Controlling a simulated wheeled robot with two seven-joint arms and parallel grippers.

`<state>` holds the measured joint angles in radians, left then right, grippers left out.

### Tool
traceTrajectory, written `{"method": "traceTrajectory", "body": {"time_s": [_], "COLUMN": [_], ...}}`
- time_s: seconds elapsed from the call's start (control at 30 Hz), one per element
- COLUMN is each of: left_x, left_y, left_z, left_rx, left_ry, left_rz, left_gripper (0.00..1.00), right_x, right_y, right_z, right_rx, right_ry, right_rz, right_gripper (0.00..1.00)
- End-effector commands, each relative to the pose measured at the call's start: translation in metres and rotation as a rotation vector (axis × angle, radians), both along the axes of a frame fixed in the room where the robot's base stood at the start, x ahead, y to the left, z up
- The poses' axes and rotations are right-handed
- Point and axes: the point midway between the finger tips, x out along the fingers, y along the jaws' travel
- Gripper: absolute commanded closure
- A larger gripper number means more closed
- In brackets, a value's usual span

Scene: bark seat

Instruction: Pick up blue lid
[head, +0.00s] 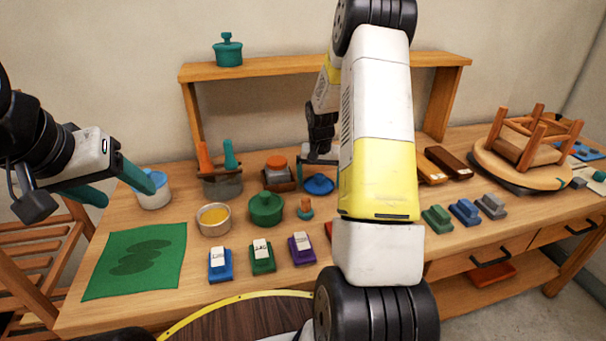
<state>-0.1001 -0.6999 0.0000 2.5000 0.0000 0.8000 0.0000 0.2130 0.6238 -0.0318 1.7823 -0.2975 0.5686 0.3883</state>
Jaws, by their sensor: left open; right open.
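The blue lid (319,184) lies on the workbench (345,207), near the middle, just left of my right arm's large white and yellow link. My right gripper (319,161) is above and slightly behind the lid. It is open; its fingers are small and partly hidden by the arm. I cannot tell whether it touches the lid. My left gripper (127,191) is open and empty at the far left, its teal fingers in front of a white and blue jar (154,197).
Left of the lid are an orange-topped jar (276,170), a small wooden-orange piece (305,208) and a green pot (266,209). A raised shelf (280,68) runs behind. An upturned stool (522,150) stands at right. My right arm hides the bench's middle.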

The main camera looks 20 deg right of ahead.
Motion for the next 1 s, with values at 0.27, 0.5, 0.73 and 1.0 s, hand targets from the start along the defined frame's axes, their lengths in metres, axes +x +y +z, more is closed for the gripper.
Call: {"method": "traceTrajectory", "body": {"time_s": [0.27,0.5,0.73,1.0], "left_x": [0.0,0.0,0.0,0.0], "left_y": [0.0,0.0,0.0,0.0], "left_z": [0.0,0.0,0.0,0.0], "left_rx": [0.0,0.0,0.0,0.0], "left_ry": [0.0,0.0,0.0,0.0], "left_rz": [0.0,0.0,0.0,0.0], "left_gripper": [0.37,0.37,0.37,0.37], "right_x": [0.0,0.0,0.001,0.001], "right_y": [0.0,0.0,0.0,0.0], "right_z": [0.001,0.001,0.009,0.06], "right_rx": [0.0,0.0,-0.002,-0.001], "right_ry": [-0.001,-0.001,-0.004,-0.006], "right_rz": [0.0,0.0,0.0,-0.001], "right_gripper": [0.2,0.49,0.49,0.49]}}
